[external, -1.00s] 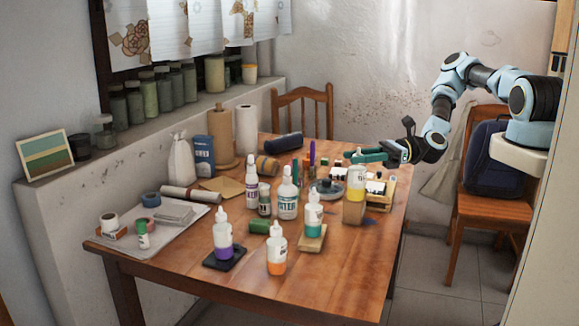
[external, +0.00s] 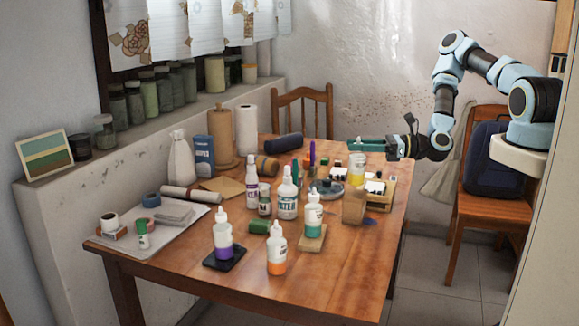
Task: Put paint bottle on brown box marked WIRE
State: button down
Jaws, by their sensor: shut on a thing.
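My gripper (external: 362,145) is above the right part of the table, with its green fingers pointing left. It is shut on a white-capped paint bottle with yellow paint (external: 357,168), which hangs upright below the fingers. A small brown box (external: 353,208) stands below and nearer the camera than the bottle; the bottle appears clear of its top. No lettering is readable on this box, so I cannot tell whether it is marked WIRE. Other paint bottles stand on the table: purple (external: 223,240), orange (external: 277,256) and teal (external: 313,218).
Right of the held bottle is a wooden tray (external: 389,197) with small items. White squeeze bottles (external: 287,200) stand left of it. A grey round dish (external: 327,187) lies close by. The wooden table's (external: 345,275) front right is clear.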

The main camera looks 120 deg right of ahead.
aim_at(358, 156)
jog(key=shift+f+p, duration=0.45)
jog(key=shift+f, duration=0.95)
jog(key=shift+f, duration=0.15)
jog(key=c, duration=0.6)
grip_release()
